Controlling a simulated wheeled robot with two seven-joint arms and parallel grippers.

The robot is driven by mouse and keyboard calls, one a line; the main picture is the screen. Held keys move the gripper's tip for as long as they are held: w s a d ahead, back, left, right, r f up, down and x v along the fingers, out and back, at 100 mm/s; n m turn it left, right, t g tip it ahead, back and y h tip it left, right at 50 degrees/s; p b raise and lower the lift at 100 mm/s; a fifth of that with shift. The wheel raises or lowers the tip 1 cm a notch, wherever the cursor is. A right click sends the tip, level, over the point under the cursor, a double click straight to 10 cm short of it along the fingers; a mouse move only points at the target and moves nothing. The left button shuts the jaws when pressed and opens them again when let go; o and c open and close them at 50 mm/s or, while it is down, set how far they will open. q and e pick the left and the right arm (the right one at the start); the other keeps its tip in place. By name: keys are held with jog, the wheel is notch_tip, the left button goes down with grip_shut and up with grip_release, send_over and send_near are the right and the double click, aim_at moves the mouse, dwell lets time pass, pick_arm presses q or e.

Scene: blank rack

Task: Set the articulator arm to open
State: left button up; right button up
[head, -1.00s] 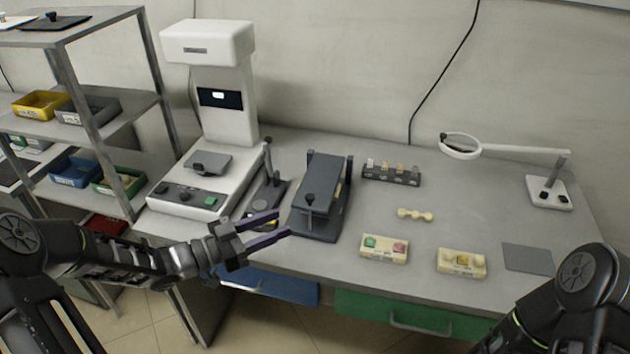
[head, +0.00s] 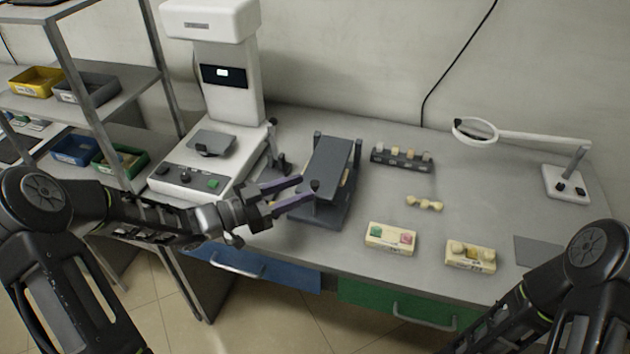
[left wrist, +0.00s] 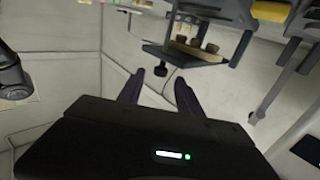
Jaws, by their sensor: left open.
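The articulator (head: 330,170) is a dark grey hinged frame on the bench, left of the middle in the head view. Its upper arm looks lowered over the base, with a dark knob (head: 315,186) at its front end. In the left wrist view the articulator (left wrist: 190,50) shows upside down, with pale casts inside and the knob (left wrist: 160,70) just beyond the fingertips. My left gripper (head: 302,188) is open and empty, its purple fingers pointing at the knob. I cannot tell whether they touch it. My right arm comes in at the lower right, its gripper out of view.
A white machine (head: 220,110) stands left of the articulator, with a small dark stand (head: 277,150) between them. A tooth rack (head: 402,160), cream blocks (head: 390,238) (head: 470,256) and a magnifier lamp (head: 566,180) are to the right. Shelves (head: 90,95) stand far left.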

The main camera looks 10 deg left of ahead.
aim_at(315, 183)
pick_arm(q)
jog(key=shift+x, duration=2.4)
jog(key=shift+c, duration=0.2)
grip_shut()
